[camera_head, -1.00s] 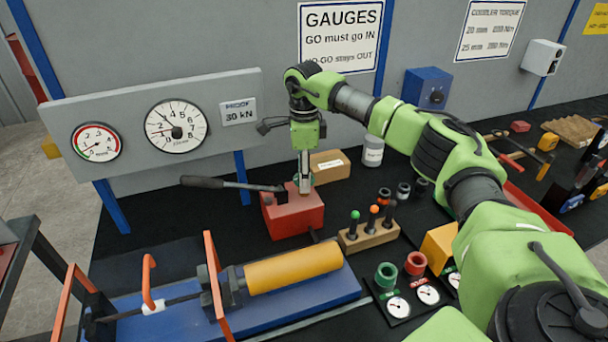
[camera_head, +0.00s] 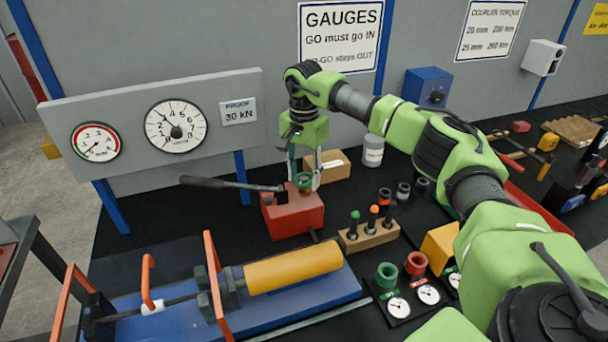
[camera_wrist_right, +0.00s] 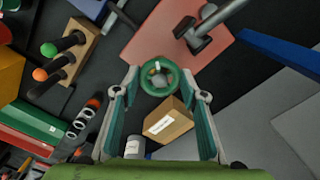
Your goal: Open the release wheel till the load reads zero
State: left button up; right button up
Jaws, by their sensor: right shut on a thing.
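The green release wheel (camera_head: 303,181) sits on top of the red pump block (camera_head: 292,213). My right gripper (camera_head: 304,176) points down at it, with a finger on each side of the wheel. In the right wrist view the green wheel (camera_wrist_right: 160,76) lies between the fingertips, and the gripper is shut on it. The large white load gauge (camera_head: 176,125) hangs on the grey panel; its dark needle points to the upper left, too small to read exactly. A smaller gauge (camera_head: 96,141) hangs to its left. My left gripper is not in view.
The pump's dark lever (camera_head: 215,183) reaches left from the block. A yellow cylinder (camera_head: 293,269) lies on the blue bed in front. A cardboard box (camera_head: 325,165) stands behind the gripper. A wooden block with plug gauges (camera_head: 368,236) stands to the right.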

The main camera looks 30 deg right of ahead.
aim_at(304, 178)
jog(key=n, duration=0.4)
jog(key=shift+n, duration=2)
jog(key=o, duration=1.1)
notch_tip(304, 178, up, 12)
